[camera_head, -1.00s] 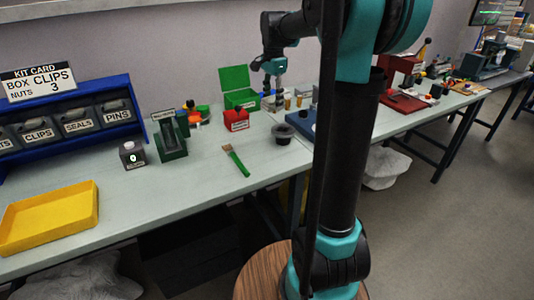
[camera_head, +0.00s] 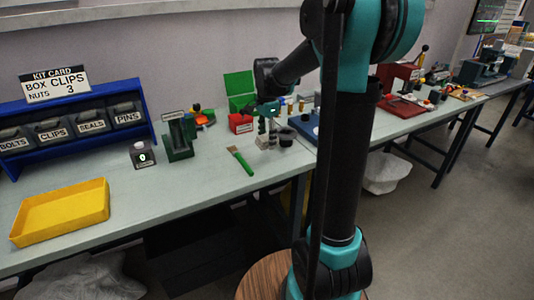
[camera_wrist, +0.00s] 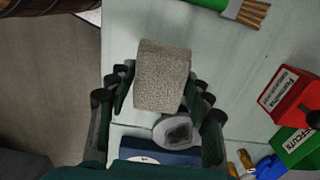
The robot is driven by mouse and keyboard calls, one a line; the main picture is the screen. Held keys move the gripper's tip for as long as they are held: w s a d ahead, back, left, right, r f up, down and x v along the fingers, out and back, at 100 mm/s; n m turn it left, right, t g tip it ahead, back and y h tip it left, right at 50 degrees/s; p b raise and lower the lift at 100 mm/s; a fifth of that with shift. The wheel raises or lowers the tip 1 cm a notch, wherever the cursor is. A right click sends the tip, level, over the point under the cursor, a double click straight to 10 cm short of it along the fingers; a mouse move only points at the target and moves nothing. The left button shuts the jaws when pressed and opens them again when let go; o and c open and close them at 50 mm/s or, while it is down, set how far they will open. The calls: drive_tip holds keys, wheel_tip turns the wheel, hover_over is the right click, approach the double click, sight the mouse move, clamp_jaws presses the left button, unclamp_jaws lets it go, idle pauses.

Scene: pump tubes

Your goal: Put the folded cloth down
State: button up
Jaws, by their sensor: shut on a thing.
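My gripper (camera_head: 267,125) is shut on the folded cloth, a grey-beige block with a rough weave. In the wrist view the cloth (camera_wrist: 162,75) sits between the fingers of my gripper (camera_wrist: 155,92). In the head view the cloth (camera_head: 265,142) is small, low over the bench between the green-handled brush (camera_head: 243,162) and the dark cup (camera_head: 285,139). I cannot tell whether its underside touches the bench top.
The pale bench (camera_head: 205,180) is clear left of the brush. A yellow tray (camera_head: 60,212) lies at its left. The red box (camera_head: 240,123), green open box (camera_head: 241,90) and blue base (camera_head: 304,126) stand close behind and beside my gripper.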

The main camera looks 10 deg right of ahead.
sight(267, 137)
drive_tip(key=shift+f, duration=3.2)
drive_tip(key=o, duration=1.2)
drive_tip(key=shift+f, duration=0.1)
wheel_tip(267, 137, up, 12)
drive_tip(key=shift+f, duration=0.1)
drive_tip(key=s+d+f+n+t, duration=0.2)
drive_tip(key=s+f+n, duration=0.5)
drive_tip(key=s, duration=0.4)
drive_tip(key=s+d+f+n+t, duration=0.2)
drive_tip(key=s+f+n, duration=0.5)
drive_tip(key=s+f, duration=0.3)
drive_tip(key=shift+s, duration=0.5)
